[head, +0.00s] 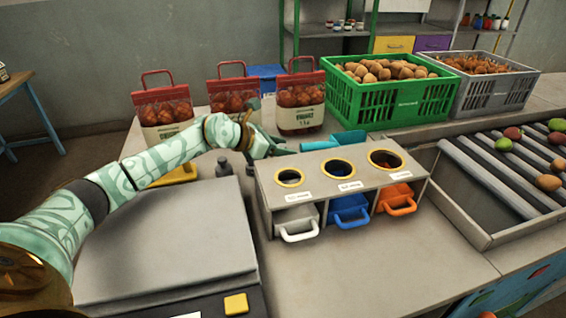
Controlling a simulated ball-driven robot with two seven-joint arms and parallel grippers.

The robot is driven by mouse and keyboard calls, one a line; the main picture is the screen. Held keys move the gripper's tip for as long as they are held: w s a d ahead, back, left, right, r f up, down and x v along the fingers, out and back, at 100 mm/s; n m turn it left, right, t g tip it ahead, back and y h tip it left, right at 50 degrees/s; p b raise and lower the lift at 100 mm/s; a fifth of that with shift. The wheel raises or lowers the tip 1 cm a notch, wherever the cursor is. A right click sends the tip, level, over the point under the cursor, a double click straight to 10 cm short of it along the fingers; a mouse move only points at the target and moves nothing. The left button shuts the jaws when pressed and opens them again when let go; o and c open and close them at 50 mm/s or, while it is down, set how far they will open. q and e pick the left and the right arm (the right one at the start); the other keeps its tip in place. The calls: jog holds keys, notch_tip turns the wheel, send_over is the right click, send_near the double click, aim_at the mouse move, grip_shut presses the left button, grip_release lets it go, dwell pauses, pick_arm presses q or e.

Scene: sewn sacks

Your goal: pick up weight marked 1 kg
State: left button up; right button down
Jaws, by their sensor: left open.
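A small dark grey weight (223,168) with a knob on top stands upright on the table behind the flat grey plate. A second dark weight (250,168) stands to its right, close to the dispenser box and partly hidden. I cannot read a mark on either, so I cannot tell which is 1 kg. My left gripper (272,149) is open, above and just behind the second weight, pointing right. I see nothing held in it. My right gripper is not in view.
A grey box with three round holes (320,185) and white, blue and orange drawers stands right of the weights. A teal scoop (335,142) lies behind it. Red-topped sacks (300,98) and a green crate (385,100) stand behind. The grey plate (165,240) is bare.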

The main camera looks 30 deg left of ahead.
pick_arm(q)
jog(key=shift+c, duration=0.7)
grip_shut()
jog(key=shift+w+r, duration=0.1)
jog(key=shift+r, duration=0.1)
